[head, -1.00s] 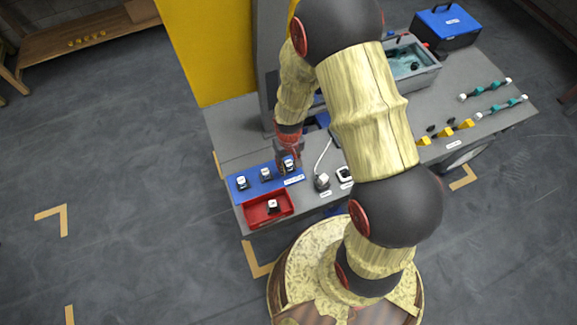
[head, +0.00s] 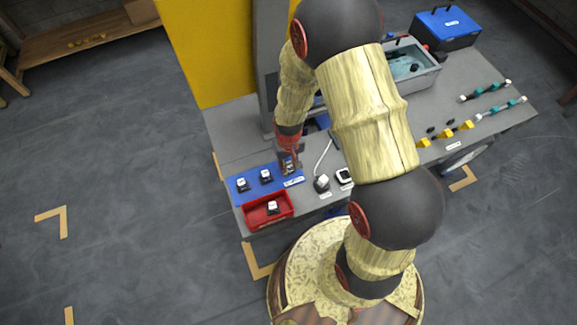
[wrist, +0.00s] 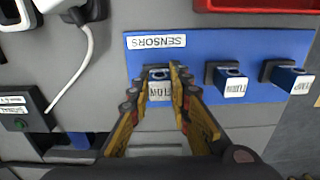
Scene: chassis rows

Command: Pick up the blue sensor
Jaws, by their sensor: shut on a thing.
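The sensor mat (wrist: 205,43) is blue with a white SENSORS label; it also shows in the head view (head: 237,196). Three small sensors with white labels are in a row on it. Two stand free (wrist: 230,82) (wrist: 288,78), with bluish tops and dark bases. The third sensor (wrist: 160,89), at the label end, is between my fingers and partly hidden by them. My gripper (wrist: 159,74) is shut on this sensor, which is at the mat. In the head view my gripper (head: 288,165) points down over the mat's right end and mostly covers the sensor.
A red tray (head: 254,220) with one similar small item (head: 272,207) stands in front of the mat. A grey bin (head: 425,79) and a blue case (head: 447,28) are farther back.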

